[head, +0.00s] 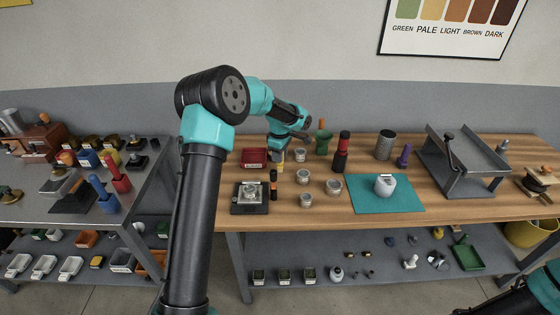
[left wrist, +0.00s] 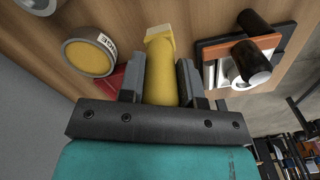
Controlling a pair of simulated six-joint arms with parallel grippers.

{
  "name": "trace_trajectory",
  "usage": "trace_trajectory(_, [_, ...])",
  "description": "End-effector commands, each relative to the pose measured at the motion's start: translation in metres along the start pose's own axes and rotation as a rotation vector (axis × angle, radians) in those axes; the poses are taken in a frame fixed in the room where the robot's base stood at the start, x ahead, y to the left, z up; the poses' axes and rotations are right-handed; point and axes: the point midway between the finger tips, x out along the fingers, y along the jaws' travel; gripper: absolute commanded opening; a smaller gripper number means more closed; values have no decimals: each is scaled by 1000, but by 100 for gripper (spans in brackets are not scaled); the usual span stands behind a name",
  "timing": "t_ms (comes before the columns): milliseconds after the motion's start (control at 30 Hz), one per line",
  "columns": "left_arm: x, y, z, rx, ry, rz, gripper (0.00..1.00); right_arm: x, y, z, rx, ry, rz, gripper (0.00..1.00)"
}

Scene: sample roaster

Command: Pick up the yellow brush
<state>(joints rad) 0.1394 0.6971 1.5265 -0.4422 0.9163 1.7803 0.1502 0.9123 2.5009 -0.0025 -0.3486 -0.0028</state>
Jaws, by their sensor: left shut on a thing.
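The yellow brush (left wrist: 161,82) stands out in the left wrist view, with a rounded yellow body and a paler squared end pointing away from me. My left gripper (left wrist: 160,68) is shut on it, one dark finger on each side. In the head view my left gripper (head: 279,153) is over the back left of the wooden table, and a small yellow part of the brush (head: 281,158) shows below it. I cannot tell whether the brush touches the table. My right gripper is out of view; only part of my right arm shows at the lower right.
A red tray (head: 253,158) lies close left of the brush. Glass jars (head: 303,177), a scale (head: 250,198) and a dark red bottle (head: 342,152) stand nearby. A metal side table (head: 60,215) is at the left.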

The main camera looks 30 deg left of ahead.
Motion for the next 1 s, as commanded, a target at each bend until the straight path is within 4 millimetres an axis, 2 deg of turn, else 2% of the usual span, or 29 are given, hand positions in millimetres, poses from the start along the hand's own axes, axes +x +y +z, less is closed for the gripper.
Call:
trace_trajectory(200, [-42,1,0,-1,0,3,8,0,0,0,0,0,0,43])
trace_trajectory(400, [-66,0,0,0,0,1,8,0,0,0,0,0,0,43])
trace_trajectory(1000, [-70,0,0,0,0,0,8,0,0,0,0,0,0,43])
